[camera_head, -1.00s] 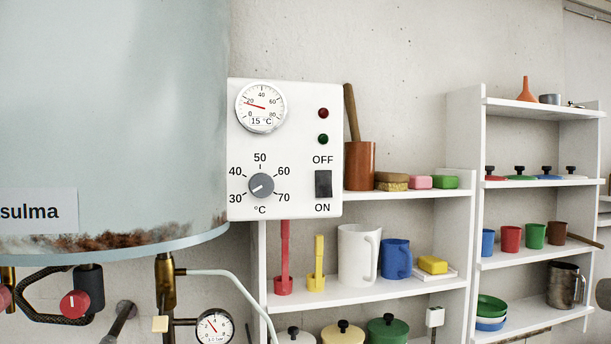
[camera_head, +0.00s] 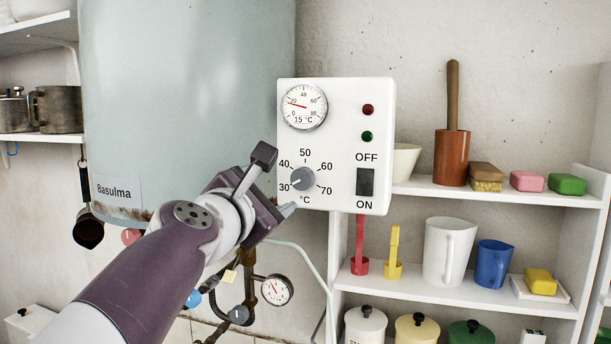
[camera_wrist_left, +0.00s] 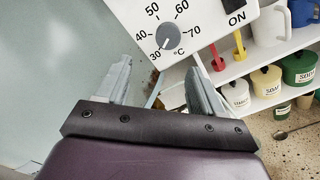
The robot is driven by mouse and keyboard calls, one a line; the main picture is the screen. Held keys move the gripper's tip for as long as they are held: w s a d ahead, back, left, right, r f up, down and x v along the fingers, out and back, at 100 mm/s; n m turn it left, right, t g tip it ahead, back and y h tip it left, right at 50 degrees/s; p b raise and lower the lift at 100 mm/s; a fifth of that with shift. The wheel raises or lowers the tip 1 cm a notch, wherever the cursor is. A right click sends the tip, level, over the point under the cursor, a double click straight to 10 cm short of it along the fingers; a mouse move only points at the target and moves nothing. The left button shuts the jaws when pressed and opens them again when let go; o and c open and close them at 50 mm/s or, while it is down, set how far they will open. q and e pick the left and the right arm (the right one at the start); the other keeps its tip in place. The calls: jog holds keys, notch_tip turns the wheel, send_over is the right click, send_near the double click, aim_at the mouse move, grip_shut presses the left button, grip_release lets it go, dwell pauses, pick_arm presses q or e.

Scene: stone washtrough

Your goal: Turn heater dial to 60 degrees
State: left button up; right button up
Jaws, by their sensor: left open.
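The heater dial (camera_head: 303,179) is a grey round knob on the white control box (camera_head: 342,100). Its scale runs from 30 to 70 °C, and its white mark points to the lower left, near 30. My left gripper (camera_head: 275,183) is open and empty, just left of the dial with its two fingers pointing toward the panel. In the left wrist view the dial (camera_wrist_left: 168,36) shows beyond and between the fingertips of the left gripper (camera_wrist_left: 158,68), apart from them. My right gripper is not in view.
The light-blue boiler tank (camera_head: 185,90) stands left of and behind my left arm. Shelves (camera_head: 470,284) with jugs and soap stand to the right.

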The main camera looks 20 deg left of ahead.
aim_at(298, 179)
pick_arm(q)
jog(key=w, duration=0.2)
jog(key=w+d+p, duration=0.1)
jog(key=w, duration=0.2)
jog(key=w+d, duration=0.1)
jog(key=w, duration=0.1)
jog(key=shift+w+d+r, duration=0.1)
jog(key=shift+w+r, duration=0.3)
jog(key=shift+w+a+f, duration=0.25)
jog(key=shift+w+a, duration=0.35)
jog(key=shift+w, duration=0.1)
jog(key=shift+w+a+f, duration=0.2)
jog(key=shift+w+a, duration=0.1)
jog(key=shift+a, duration=0.1)
jog(key=c, duration=0.4)
jog(key=shift+s+d+r, duration=0.1)
jog(key=shift+s+d, duration=0.05)
jog(key=shift+d, duration=0.15)
jog(key=c, duration=0.5)
jog(key=shift+r, duration=0.1)
jog(key=shift+c, duration=0.8)
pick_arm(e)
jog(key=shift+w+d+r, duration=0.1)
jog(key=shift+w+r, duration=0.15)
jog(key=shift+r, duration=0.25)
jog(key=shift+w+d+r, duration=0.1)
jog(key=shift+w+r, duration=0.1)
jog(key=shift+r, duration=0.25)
